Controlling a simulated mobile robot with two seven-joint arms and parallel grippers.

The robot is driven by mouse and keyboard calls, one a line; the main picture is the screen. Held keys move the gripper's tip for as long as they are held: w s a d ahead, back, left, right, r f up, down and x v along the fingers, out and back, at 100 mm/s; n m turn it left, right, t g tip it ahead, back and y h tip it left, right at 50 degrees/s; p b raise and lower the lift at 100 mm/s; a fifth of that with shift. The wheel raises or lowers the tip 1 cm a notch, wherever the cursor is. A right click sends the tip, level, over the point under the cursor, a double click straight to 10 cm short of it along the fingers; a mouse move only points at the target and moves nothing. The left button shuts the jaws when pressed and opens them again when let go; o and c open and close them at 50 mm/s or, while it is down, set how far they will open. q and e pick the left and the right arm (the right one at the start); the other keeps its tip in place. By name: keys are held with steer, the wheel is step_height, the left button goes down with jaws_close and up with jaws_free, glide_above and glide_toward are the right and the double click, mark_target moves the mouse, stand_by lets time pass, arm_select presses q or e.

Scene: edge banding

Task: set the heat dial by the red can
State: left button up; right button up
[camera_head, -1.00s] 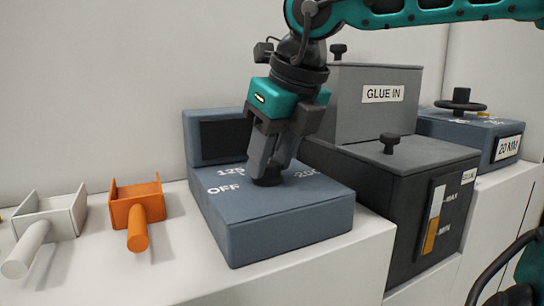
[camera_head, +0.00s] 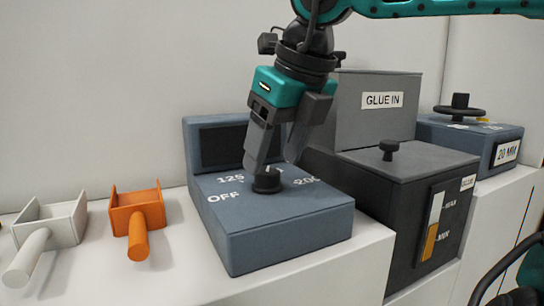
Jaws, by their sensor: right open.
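The heat dial is a small black knob (camera_head: 267,181) on top of a blue-grey control box (camera_head: 285,235). White marks OFF, 125 and 200 stand around it, and a small white pointer line shows on the knob toward the back. My right gripper (camera_head: 272,163) points down over the knob from above. Its fingers are open, one on each side just above the knob, and the knob's top shows between them. I see no red can in the view. My left gripper is not in view.
An orange scoop (camera_head: 138,217) and a white scoop (camera_head: 45,235) lie left of the box. A dark glue tank (camera_head: 400,190) labelled GLUE IN stands close on the right. Beyond it is a blue box (camera_head: 470,140) with a handwheel and a 20 MM label.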

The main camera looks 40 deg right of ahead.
steer(key=p+v, duration=0.2)
steer(key=v, duration=0.8)
steer(key=shift+r+p, duration=0.2)
steer(key=shift+p, duration=0.1)
steer(key=shift+s, duration=0.25)
